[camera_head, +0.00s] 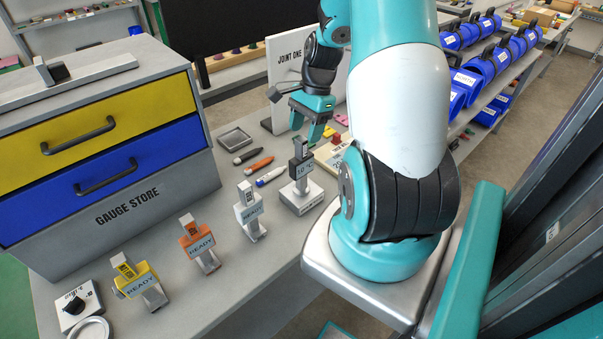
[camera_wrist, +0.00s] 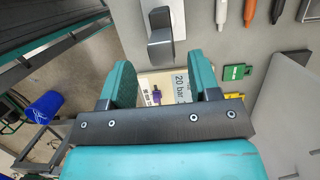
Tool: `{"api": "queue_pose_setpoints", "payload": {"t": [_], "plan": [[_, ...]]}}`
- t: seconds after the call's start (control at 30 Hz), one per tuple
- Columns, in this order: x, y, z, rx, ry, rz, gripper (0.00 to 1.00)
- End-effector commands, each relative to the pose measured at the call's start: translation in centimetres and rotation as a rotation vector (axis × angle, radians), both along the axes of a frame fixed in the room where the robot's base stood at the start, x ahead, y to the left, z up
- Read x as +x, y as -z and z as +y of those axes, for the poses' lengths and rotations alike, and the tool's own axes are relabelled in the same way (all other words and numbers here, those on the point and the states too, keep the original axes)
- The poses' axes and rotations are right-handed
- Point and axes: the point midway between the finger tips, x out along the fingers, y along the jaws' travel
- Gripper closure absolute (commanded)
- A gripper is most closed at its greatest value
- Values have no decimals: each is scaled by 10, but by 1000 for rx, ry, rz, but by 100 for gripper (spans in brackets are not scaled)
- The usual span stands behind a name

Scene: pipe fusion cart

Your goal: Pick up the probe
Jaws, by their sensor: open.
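What looks like the probe (camera_head: 301,168) is a dark grey upright piece with a small "10 °C" label, standing on a pale base block on the bench. In the wrist view a dark grey upright on a pale plate, apparently the same probe (camera_wrist: 160,48), is just beyond my fingertips, near the top centre. My gripper (camera_head: 313,128) is open and empty, above the bench on the far side of the probe. In the wrist view my gripper (camera_wrist: 161,68) has its two teal fingers wide apart, with nothing between them.
Several gauge blocks, yellow (camera_head: 138,279), orange (camera_head: 198,245) and white (camera_head: 249,210), stand along the bench front. A card marked "20 bar" (camera_wrist: 181,88) lies below my fingers. The gauge store (camera_head: 150,210) is on the left.

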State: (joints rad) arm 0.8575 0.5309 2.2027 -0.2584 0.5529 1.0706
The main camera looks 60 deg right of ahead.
Motion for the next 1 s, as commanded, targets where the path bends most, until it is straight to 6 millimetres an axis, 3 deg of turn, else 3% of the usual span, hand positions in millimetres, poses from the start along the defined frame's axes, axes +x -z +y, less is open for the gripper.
{"api": "queue_pose_setpoints", "payload": {"t": [0.17,0.5,0.77,0.8,1.0], "plan": [[1,9,4,4,-2,3,44],[5,49,15,2,-2,2,44],[6,54,16,-1,-2,0,44],[6,54,16,-1,-2,0,46],[6,53,16,0,-1,0,92]]}}
